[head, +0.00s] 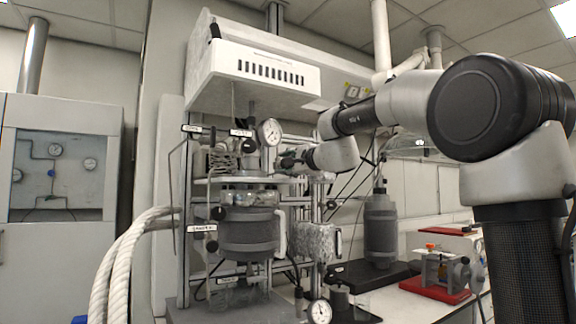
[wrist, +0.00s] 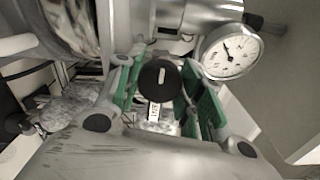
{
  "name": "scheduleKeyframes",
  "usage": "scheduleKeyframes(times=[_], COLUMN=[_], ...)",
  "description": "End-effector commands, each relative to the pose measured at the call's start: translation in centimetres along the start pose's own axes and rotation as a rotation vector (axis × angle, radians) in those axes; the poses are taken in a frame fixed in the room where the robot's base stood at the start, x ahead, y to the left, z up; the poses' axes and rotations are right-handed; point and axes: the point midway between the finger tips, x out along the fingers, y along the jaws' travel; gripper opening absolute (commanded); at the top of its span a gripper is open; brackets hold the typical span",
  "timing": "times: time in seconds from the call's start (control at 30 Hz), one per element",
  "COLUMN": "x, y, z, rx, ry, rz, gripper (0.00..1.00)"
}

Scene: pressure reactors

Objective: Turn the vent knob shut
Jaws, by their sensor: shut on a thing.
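The vent knob (wrist: 160,80) is a round black knob with a pale line mark. It sits between the green-padded fingers of my gripper (wrist: 163,88) in the wrist view. A small white label with dark lettering (wrist: 154,112) is just below it, too small to read surely. My gripper is shut on the knob, one finger on each side. In the head view my gripper (head: 287,160) reaches in from the right at the upper part of the reactor (head: 248,232). The knob cannot be made out there.
A dial gauge (wrist: 230,50) is close to the right finger; it also shows in the head view (head: 270,132). Metal posts, tubing and another black knob (head: 248,146) crowd the rig. A grey cylinder (head: 381,230) and a red-based device (head: 436,285) stand on the bench to the right.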

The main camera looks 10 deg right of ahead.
Motion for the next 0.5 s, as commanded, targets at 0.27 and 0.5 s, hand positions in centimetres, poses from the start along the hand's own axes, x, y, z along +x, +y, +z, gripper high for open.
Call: scheduleKeyframes(times=[0.27,0.5], x=[0.02,0.02], y=[0.19,0.17], z=[-0.05,-0.05], rx=[0.005,0.004], ry=[0.000,0.000], rz=[0.003,0.003], gripper=[0.14,0.60])
